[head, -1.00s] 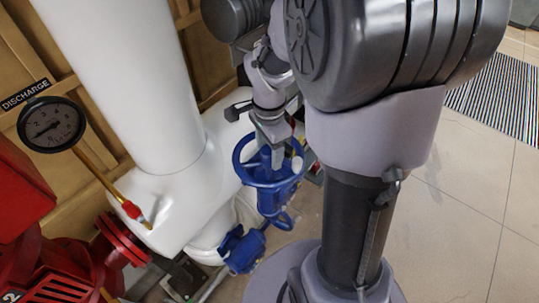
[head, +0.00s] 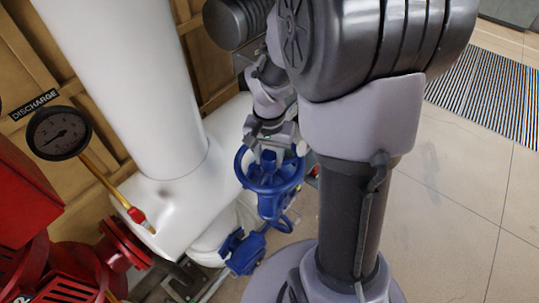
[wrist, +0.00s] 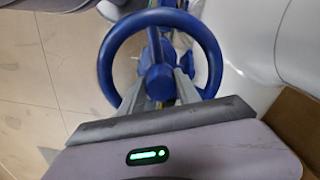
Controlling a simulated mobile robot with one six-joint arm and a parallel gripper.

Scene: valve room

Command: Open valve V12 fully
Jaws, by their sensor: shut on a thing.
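The valve is blue, with a round handwheel (head: 240,168) on top and a blue body (head: 246,254) below, beside a white pipe. No V12 tag is readable on it. My gripper (head: 268,155) reaches down onto the wheel from above, its fingers inside the rim. In the wrist view the blue rim (wrist: 104,62) surrounds the fingers, and my gripper (wrist: 162,92) is shut on the wheel around its hub and spoke area. My gripper's palm hides the near part of the rim there. The exact finger contact is partly hidden.
A thick white pipe (head: 140,85) rises just left of the valve. A pressure gauge (head: 58,133) under a DISCHARGE label (head: 36,104) and red machinery (head: 75,265) stand at left. Tiled floor (head: 455,210) and a striped mat (head: 490,100) lie clear at right.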

